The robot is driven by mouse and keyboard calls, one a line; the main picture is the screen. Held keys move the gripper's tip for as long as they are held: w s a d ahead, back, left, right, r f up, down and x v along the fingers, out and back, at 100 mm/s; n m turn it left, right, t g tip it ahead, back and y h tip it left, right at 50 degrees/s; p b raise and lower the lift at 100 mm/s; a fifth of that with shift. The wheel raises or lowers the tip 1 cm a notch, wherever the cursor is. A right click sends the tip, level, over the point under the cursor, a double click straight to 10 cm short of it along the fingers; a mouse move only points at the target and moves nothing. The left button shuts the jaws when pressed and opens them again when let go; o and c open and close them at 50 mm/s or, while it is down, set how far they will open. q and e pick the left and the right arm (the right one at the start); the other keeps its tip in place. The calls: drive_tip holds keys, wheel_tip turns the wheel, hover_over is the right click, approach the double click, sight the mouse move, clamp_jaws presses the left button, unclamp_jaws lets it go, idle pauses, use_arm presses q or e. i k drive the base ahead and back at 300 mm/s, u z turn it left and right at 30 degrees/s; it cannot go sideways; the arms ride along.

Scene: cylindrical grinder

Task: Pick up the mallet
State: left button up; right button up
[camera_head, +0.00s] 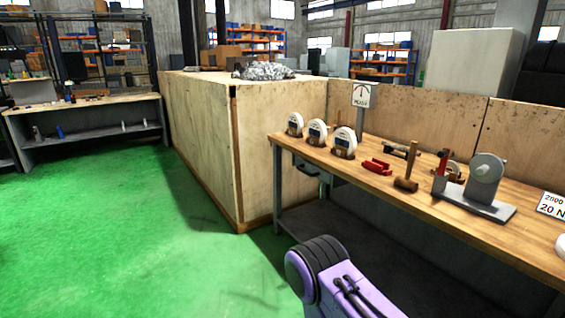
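A wooden mallet (406,183) stands on the wooden workbench (437,215), its head down on the top and its handle pointing up. It is right of the red tool (377,166) and left of the grey bench device (483,190). Nothing touches the mallet's handle. Neither of my grippers shows in the head view. A purple and black part of my own arm is at the bottom, in front of the bench and well short of the mallet.
Three round white gauges (344,141) stand along the bench's left end, near a sign (362,95). A red-handled tool (440,172) stands close to the grey device. A large wooden crate (230,140) is behind left. The green floor (130,240) is clear.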

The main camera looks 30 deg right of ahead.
sight(405, 182)
drive_tip(key=z, duration=0.35)
drive_tip(key=i, duration=1.1)
drive_tip(key=z, duration=1.55)
drive_tip(key=i, duration=0.8)
drive_tip(key=z, duration=0.9)
